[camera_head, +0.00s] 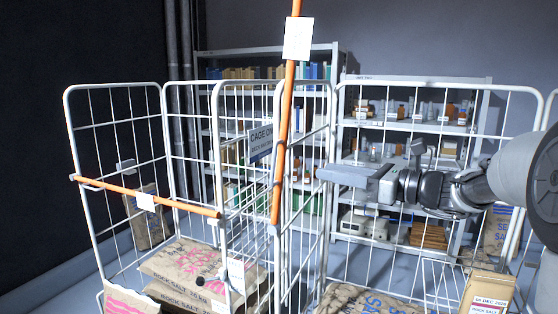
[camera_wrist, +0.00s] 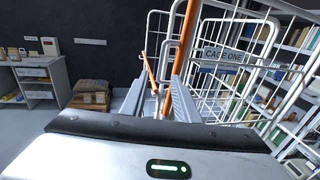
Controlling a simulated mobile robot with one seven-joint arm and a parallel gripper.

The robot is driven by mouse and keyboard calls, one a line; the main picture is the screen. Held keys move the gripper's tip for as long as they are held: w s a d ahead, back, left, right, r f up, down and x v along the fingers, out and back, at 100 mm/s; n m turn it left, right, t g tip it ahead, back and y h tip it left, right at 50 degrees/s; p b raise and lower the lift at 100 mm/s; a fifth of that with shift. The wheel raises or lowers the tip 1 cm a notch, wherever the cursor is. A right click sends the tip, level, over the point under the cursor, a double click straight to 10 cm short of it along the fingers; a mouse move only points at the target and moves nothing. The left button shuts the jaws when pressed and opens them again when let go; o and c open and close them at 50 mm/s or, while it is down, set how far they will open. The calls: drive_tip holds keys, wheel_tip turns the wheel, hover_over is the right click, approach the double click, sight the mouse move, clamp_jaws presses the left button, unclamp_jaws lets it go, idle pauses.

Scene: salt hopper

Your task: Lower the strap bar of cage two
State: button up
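An orange strap bar (camera_head: 284,130) stands raised and nearly upright at the left front post of the right-hand cage (camera_head: 413,82), which I take as cage two; no label for it shows. A white tag (camera_head: 298,38) hangs high on the bar. My gripper (camera_head: 322,175) points left towards the bar, with a small gap between in the head view. In the wrist view my gripper (camera_wrist: 157,92) has its fingers apart, and the raised bar (camera_wrist: 187,38) shows between and beyond them. I see no contact.
Cage one, marked by a sign (camera_head: 260,140), stands left with its orange bar (camera_head: 148,197) across the front. Salt sacks (camera_head: 190,270) lie in it; more sacks (camera_head: 365,300) lie in the right cage. Shelves (camera_head: 415,125) stand behind. A paper bag (camera_head: 487,290) is at lower right.

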sight(274, 158)
drive_tip(key=x, duration=0.5)
drive_tip(key=p+x, duration=0.1)
drive_tip(key=x, duration=0.5)
drive_tip(key=p+x, duration=0.1)
drive_tip(key=x, duration=0.5)
drive_tip(key=shift+w+r, duration=0.3)
drive_tip(key=shift+c, duration=0.4)
clamp_jaws()
